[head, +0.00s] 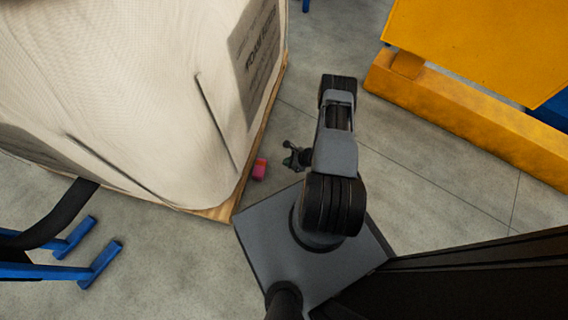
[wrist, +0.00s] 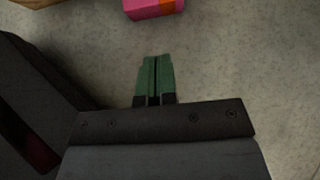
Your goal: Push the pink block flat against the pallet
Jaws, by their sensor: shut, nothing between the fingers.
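The pink block (head: 259,169) is on the grey concrete floor beside the wooden pallet (head: 223,210) in the head view. It appears close to the pallet's right edge; whether it touches the pallet is hard to tell there. In the wrist view the block (wrist: 152,8) is cut by the top edge and shows a pink and an orange-red face. A corner of the pallet (wrist: 36,3) shows at top left, with floor between it and the block. My gripper (wrist: 154,58) has its green fingers shut and empty, pointing at the block with a gap of bare floor between.
A large cream wrapped load (head: 120,90) stands on the pallet. A yellow metal structure (head: 470,120) is at the right. Blue metal legs (head: 75,250) are at lower left.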

